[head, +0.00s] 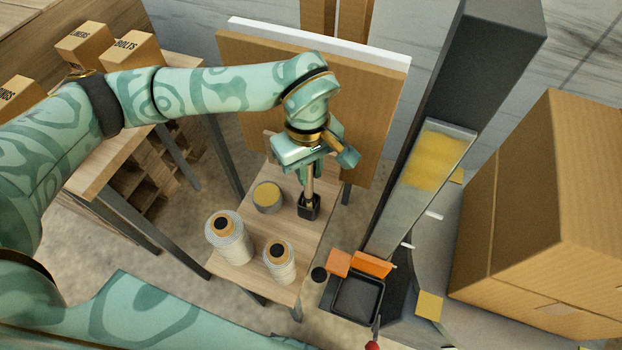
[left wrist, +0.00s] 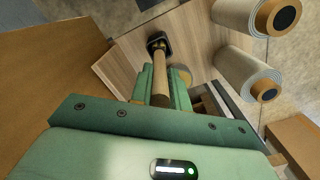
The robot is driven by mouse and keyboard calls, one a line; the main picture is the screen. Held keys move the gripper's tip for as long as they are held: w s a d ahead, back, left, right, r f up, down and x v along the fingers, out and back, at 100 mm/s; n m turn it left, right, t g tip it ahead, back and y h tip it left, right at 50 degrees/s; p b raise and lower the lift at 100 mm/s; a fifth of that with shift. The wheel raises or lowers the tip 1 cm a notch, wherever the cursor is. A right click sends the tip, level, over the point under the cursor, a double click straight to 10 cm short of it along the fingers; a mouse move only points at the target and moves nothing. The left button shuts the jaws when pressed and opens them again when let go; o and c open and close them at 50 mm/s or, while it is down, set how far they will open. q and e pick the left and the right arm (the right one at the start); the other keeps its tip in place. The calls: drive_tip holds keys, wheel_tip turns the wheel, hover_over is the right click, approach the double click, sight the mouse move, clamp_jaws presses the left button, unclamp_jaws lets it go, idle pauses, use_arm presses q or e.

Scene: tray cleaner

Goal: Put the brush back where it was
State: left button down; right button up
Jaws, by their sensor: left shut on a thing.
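My left gripper (head: 309,168) is shut on the wooden handle of the brush (head: 309,188), above a small wooden table. The brush stands about upright with its lower end at a small black square cup (head: 308,208) on the table. In the left wrist view the brush handle (left wrist: 160,85) runs from between the fingers down to the black cup (left wrist: 158,42). The bristles are hidden, and I cannot tell whether the brush rests on the cup's bottom. My right gripper is not in view.
On the small table (head: 312,240) stand a round tin (head: 267,196) and two thread spools (head: 229,237) (head: 279,262). A brown board (head: 375,110) rises behind. To the right are a sloping chute (head: 420,190), a black tray (head: 356,300) and a large carton (head: 540,220).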

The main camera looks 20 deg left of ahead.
sight(309, 179)
use_arm(q)
wheel_tip(309, 179, down, 4)
drive_tip(key=shift+r+b, duration=0.2)
drive_tip(key=shift+b, duration=0.45)
drive_tip(key=shift+s+r, duration=0.1)
drive_tip(key=shift+r, duration=0.05)
drive_tip(key=c, duration=1.3)
unclamp_jaws()
drive_tip(key=shift+c, duration=0.2)
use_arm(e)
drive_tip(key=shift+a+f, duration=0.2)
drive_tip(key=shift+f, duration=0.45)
